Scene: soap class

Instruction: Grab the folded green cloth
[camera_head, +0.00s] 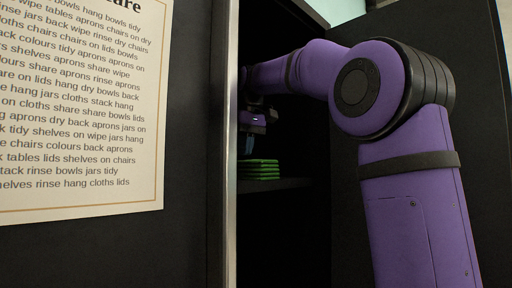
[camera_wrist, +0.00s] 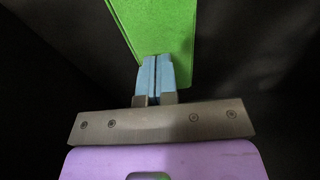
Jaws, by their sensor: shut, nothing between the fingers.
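The folded green cloth (camera_head: 260,169) lies as a layered stack on a dark shelf inside the black cupboard in the head view. In the wrist view the green cloth (camera_wrist: 165,27) shows flat and bright just beyond the fingertips. My gripper (camera_head: 248,147) reaches into the cupboard and hangs above the cloth's left part. In the wrist view my gripper (camera_wrist: 156,60) has its blue fingers side by side, shut, with nothing between them. The fingertips overlap the cloth's near end in that view; I cannot tell whether they touch it.
The cupboard's pale metal edge (camera_head: 229,200) stands just left of my gripper. The dark shelf (camera_head: 285,184) carries the cloth. A black door panel (camera_head: 480,120) stands at the right, behind my arm. A printed poster (camera_head: 75,110) hangs on the black surface at the left.

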